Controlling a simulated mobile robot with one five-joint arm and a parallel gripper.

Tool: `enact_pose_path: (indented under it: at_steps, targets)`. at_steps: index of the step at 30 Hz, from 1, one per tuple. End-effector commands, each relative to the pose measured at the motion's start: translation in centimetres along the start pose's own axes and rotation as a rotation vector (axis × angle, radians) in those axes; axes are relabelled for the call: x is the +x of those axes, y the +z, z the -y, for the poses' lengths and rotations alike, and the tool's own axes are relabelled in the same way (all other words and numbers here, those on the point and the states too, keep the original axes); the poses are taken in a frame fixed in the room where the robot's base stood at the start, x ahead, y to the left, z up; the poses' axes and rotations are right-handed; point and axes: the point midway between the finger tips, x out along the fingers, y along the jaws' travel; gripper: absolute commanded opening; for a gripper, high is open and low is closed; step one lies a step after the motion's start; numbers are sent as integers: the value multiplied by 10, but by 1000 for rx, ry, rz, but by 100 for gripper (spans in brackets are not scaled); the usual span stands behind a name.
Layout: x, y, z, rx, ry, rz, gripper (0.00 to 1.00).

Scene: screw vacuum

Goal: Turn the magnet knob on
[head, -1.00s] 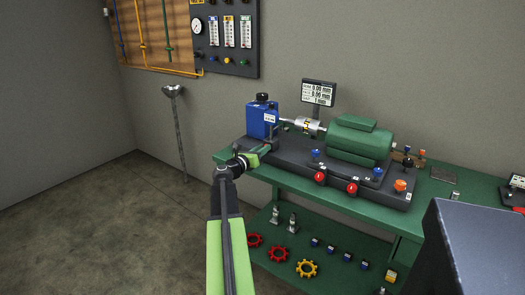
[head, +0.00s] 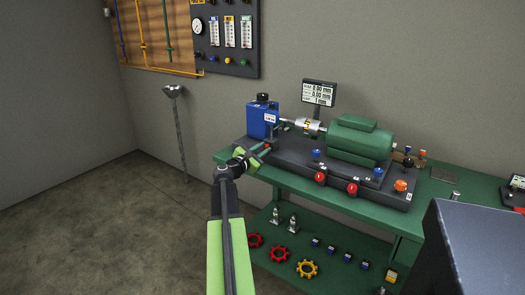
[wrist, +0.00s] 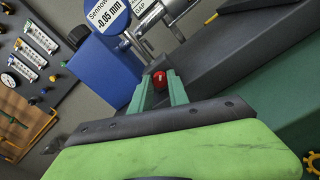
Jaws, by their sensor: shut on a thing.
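A small red knob (wrist: 159,79) with a pale mark on top sits between the two green fingertips in the wrist view; I take it for the magnet knob. My gripper (wrist: 160,84) is shut on it. In the head view my gripper (head: 266,148) reaches the left front of the bench unit, just below the blue block (head: 261,121). The red knob shows there only as a speck at the fingertips. A round gauge face (wrist: 108,13) reading -0.05 mm stands just beyond the knob in the wrist view. The knob's lower part is hidden by the fingers.
A green motor (head: 360,139) is coupled to the blue block on a dark base (head: 340,185). Red handles (head: 320,177), blue knobs and an orange knob line the front of the base. A display (head: 318,93) stands behind. Floor left of the bench is open.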

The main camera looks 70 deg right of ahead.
Motion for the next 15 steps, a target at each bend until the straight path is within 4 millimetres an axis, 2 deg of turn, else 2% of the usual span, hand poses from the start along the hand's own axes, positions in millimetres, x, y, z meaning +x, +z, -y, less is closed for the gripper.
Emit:
enact_pose_path:
  at_steps: [6, 15]
  targets:
    - [0, 0, 0, 120, 0, -1, 0]
    - [0, 0, 0, 198, 0, -1, 0]
